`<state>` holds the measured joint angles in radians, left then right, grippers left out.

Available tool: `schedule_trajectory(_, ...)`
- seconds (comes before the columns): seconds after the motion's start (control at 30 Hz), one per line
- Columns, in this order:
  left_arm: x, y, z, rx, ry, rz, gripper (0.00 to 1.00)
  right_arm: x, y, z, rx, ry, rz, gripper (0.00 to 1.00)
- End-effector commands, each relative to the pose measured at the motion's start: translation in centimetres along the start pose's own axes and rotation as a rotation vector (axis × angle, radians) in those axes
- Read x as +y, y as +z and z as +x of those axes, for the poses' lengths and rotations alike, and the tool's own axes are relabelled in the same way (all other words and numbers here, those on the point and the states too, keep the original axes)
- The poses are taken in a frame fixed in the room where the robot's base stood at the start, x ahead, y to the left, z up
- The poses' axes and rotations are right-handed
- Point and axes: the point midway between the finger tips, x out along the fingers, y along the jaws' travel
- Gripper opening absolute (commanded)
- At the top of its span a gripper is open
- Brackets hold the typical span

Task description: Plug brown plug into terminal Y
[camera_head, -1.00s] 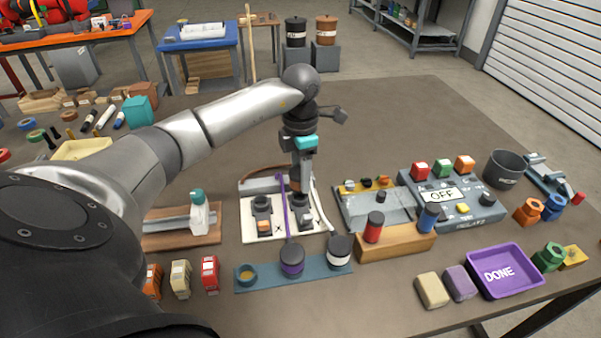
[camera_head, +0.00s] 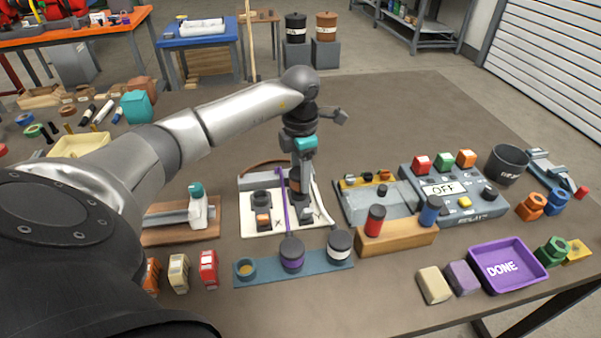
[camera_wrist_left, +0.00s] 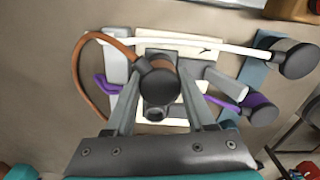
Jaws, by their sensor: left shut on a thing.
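My left gripper (camera_head: 297,186) is shut on the brown plug (camera_wrist_left: 158,80), a dark plug with a brown band and a brown cable (camera_wrist_left: 78,75). It is over the right side of the white terminal board (camera_head: 250,231). The left terminal (camera_head: 262,198) is a dark round socket with an orange-marked block in front. In the wrist view a dark socket (camera_wrist_left: 155,112) shows close to the held plug. My right gripper is not in view.
A blue-grey rack (camera_head: 268,279) in front holds a purple plug (camera_head: 291,254) and a white-banded plug (camera_head: 340,245); its left holder (camera_head: 245,269) is empty. Purple and white cables cross the board. A wooden block (camera_head: 395,241) with red and blue cylinders stands close right.

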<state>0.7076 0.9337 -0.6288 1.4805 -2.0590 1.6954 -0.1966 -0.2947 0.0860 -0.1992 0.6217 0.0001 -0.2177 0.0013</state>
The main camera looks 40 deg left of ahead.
Motion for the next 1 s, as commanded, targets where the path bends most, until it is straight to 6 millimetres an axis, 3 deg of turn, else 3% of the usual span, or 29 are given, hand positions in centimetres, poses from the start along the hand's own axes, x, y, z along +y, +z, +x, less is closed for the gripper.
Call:
schedule_trajectory(0.77,0.0,0.0,1.2,0.001,0.000,0.000,0.00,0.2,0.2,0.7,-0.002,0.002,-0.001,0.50)
schedule_trajectory(0.8,0.0,0.0,1.2,0.001,0.000,0.000,0.57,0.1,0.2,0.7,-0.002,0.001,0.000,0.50)
schedule_trajectory(1.0,0.0,0.0,1.2,0.001,0.000,0.000,0.79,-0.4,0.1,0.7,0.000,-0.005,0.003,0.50)
